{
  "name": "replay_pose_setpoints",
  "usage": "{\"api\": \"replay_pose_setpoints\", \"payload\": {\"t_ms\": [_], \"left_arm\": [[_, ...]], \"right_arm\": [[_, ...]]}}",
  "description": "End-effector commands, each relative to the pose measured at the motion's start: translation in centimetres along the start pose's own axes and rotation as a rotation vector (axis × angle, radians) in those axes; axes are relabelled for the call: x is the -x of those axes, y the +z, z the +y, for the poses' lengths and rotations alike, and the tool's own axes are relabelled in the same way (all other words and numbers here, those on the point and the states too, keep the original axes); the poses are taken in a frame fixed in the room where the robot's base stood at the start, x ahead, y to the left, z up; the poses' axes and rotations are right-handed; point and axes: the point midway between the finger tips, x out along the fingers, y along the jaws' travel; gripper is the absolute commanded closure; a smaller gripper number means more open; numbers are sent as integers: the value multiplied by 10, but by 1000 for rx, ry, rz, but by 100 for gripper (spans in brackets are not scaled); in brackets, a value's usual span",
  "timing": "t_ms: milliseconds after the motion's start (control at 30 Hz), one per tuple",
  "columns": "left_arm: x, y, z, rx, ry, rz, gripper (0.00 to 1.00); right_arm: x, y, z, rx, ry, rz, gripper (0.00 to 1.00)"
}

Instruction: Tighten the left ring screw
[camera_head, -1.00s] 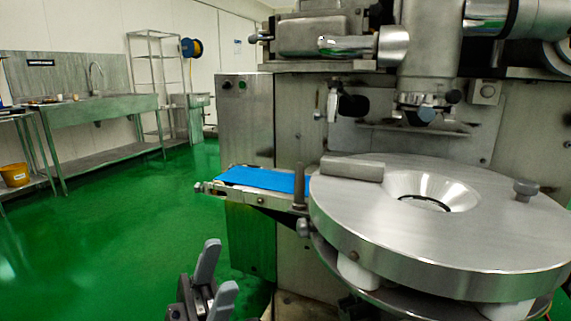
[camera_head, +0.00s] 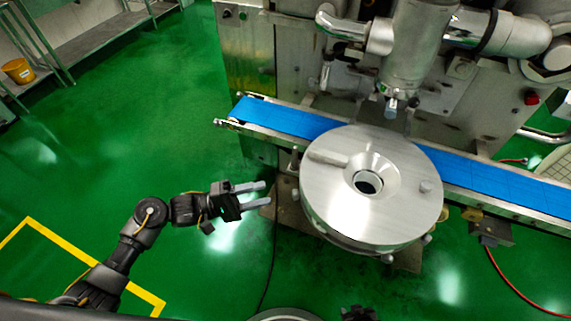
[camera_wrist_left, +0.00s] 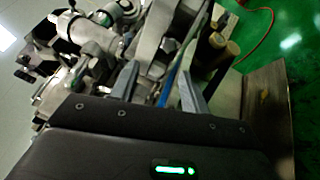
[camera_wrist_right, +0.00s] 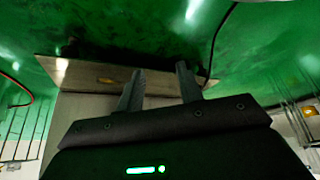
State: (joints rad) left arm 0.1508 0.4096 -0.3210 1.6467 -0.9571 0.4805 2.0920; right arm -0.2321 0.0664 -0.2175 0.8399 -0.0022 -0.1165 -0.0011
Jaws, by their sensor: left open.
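I cannot tell which of these is the left ring screw. My left gripper (camera_head: 267,197) is open and empty, left of the disc and apart from it, with its fingers pointing right. In the left wrist view its fingers (camera_wrist_left: 158,69) stand apart before machine parts. In the right wrist view my right gripper (camera_wrist_right: 158,76) is open and empty.
A blue conveyor belt (camera_head: 285,118) runs behind the disc. The steel nozzle column (camera_head: 405,65) hangs above the disc's back. A red cable (camera_head: 510,285) lies at right. A yellow bucket (camera_head: 18,70) stands far left. The green floor left of the machine is clear.

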Motion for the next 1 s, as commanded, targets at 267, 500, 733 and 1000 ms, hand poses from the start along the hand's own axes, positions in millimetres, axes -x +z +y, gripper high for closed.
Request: {"api": "replay_pose_setpoints", "payload": {"t_ms": [267,500,733,1000], "left_arm": [[32,14,15,381,-143,26,54],[37,16,10,436,-161,31,54],[14,16,8,436,-159,29,54],[-36,16,1,433,-159,31,54]], "right_arm": [[96,131,3,-12,7,-348,64],[105,151,4,-13,8,-397,64],[110,147,4,-13,8,-394,64],[119,142,3,-13,8,-393,64]]}}
